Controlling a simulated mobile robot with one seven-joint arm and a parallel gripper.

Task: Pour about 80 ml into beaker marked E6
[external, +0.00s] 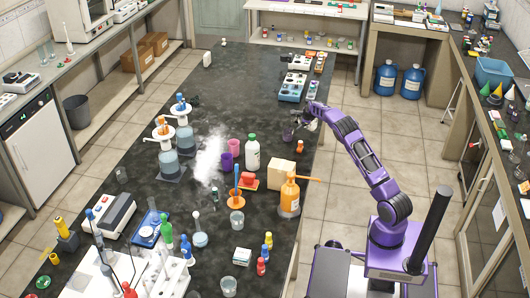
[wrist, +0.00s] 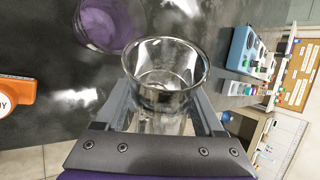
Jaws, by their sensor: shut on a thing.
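My gripper (external: 307,124) is over the right edge of the dark bench, at the far end of my purple arm. In the wrist view its two fingers (wrist: 165,112) are shut on a clear glass beaker (wrist: 165,62), one finger on each side. The beaker's open rim faces the camera, and I cannot tell whether it holds liquid. I cannot read an E6 mark on any vessel. Other clear beakers stand on the bench: one in the middle (external: 237,224) and one at the front (external: 228,287).
A white bottle (external: 252,155), wooden block (external: 281,174) and orange bottle (external: 289,198) stand nearby. The bench's far end is mostly clear.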

